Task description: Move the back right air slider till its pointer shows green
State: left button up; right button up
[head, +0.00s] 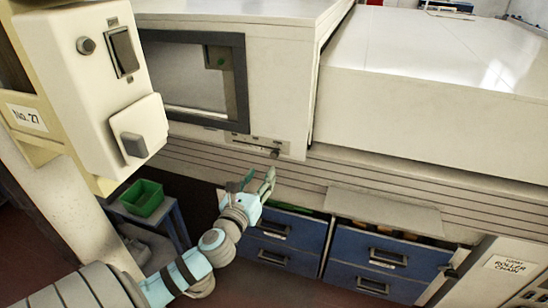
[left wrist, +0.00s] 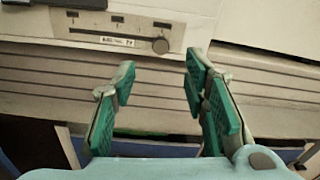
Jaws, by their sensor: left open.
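An air slider (head: 258,145) sits on the pale machine front below the dark-framed window. Its round dark knob (head: 275,154) is at the right end of the slot. In the left wrist view the slider (left wrist: 100,37) shows at the top, with the knob (left wrist: 160,46) at the right and a small label left of it. I cannot read a pointer colour there. My left gripper (head: 258,180) is open and empty, below the slider and apart from it. In the left wrist view the gripper (left wrist: 160,72) has green-padded fingers, with the knob above the gap between them. My right gripper is not in view.
A white control box (head: 75,75) hangs at the left near my arm. Blue drawers (head: 285,240) stand below the ribbed machine front. A green bin (head: 142,197) is on a stand at the left.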

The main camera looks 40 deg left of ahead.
aim_at(273, 156)
pick_arm(q)
jog(key=x, duration=1)
jog(key=shift+w+f+b, duration=0.15)
jog(key=shift+w+b, duration=0.2)
jog(key=shift+b, duration=0.05)
grip_shut()
